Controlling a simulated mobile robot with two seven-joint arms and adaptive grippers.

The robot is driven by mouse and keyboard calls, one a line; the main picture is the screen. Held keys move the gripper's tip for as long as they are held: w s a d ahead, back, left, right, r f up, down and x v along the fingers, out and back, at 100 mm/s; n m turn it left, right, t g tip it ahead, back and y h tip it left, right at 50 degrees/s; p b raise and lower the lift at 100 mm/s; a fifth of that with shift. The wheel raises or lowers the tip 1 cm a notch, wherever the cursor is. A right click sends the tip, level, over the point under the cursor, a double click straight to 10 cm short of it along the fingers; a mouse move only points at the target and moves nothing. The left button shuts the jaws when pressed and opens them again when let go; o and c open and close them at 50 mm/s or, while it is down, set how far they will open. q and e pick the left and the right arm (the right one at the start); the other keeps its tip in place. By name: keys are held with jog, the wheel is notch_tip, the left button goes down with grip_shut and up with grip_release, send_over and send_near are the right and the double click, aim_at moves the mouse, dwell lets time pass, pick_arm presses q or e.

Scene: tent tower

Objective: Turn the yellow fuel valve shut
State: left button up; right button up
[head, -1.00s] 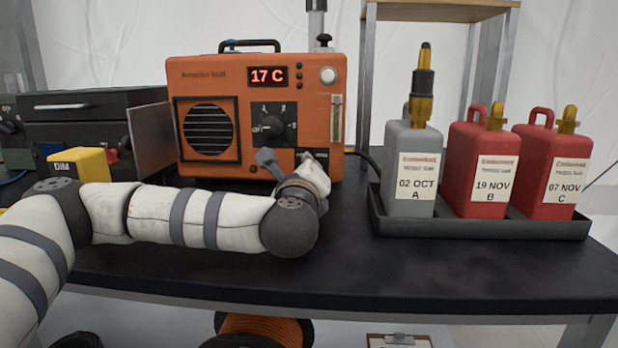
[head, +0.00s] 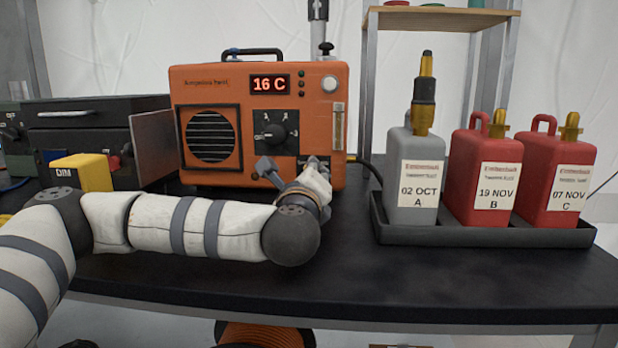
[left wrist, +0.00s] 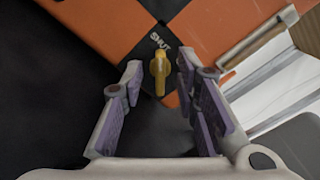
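The orange heater (head: 258,93) stands on the dark bench with a display reading 16 C. In the left wrist view, the small yellow valve (left wrist: 160,70) sits at its front face, by a white "SHUT" label. The valve's lever runs roughly up and down in that picture, with its upper end near the label. My left gripper (left wrist: 160,78) is open, with one finger on each side of the valve and visible gaps between. In the head view, my left gripper (head: 289,170) is at the heater's lower right front and hides the valve. My right gripper is not in view.
A black tray (head: 484,236) on the right holds a grey bottle (head: 417,160) and two red bottles, B (head: 485,150) and C (head: 555,150). A yellow box (head: 85,172) and a dark case (head: 85,125) stand left. The front right of the bench is clear.

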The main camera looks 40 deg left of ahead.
pick_arm(q)
jog(key=v, duration=1.2)
